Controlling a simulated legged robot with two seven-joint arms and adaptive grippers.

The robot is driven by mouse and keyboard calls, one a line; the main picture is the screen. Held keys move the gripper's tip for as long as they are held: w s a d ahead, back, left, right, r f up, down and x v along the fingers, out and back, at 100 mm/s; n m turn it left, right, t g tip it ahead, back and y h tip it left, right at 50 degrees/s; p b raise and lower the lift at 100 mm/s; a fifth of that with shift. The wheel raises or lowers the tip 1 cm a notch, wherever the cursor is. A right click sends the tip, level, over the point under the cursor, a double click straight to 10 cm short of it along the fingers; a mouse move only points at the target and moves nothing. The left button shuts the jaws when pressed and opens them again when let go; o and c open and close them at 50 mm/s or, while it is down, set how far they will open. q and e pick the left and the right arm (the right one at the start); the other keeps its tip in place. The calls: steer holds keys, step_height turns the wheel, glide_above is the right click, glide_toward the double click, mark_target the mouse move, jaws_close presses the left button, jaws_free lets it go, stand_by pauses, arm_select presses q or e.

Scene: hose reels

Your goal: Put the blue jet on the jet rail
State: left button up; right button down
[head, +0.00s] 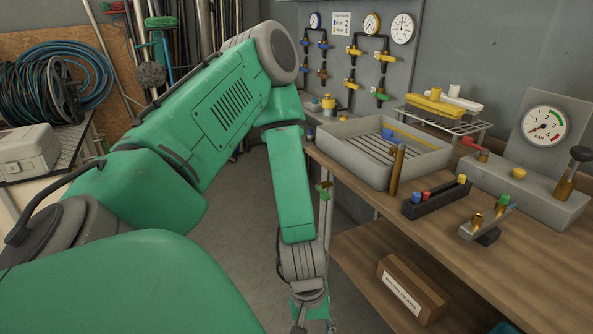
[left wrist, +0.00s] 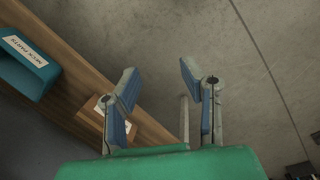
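A small blue piece (head: 387,133) shows inside the grey tray on the bench; it is too small to tell whether it is a jet. My left gripper (head: 312,322) hangs low in front of the bench, well below and left of these pieces. In the left wrist view my left gripper (left wrist: 158,82) is open and empty over bare floor. My right gripper is not in view.
The grey tray (head: 345,151) has raised walls. A brass cylinder (head: 395,172) stands by its front corner. A grey bar with brass and green pieces (head: 487,223) sits right of the rail. A gauge block (head: 540,190) stands behind. A cardboard box (head: 410,288) lies on the lower shelf.

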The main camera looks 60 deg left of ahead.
arm_select(q)
steer(key=s+d+f+m+y, duration=0.1)
steer(key=s+d+f+m, duration=0.3)
steer(key=s+m, duration=0.4)
steer(key=d+m, duration=0.1)
steer(key=m, duration=0.2)
steer(key=shift+d+f+y, duration=0.15)
steer(key=shift+f+y, duration=0.15)
steer(key=shift+y, duration=0.1)
steer(key=shift+a+f, duration=0.1)
steer(key=shift+a, duration=0.1)
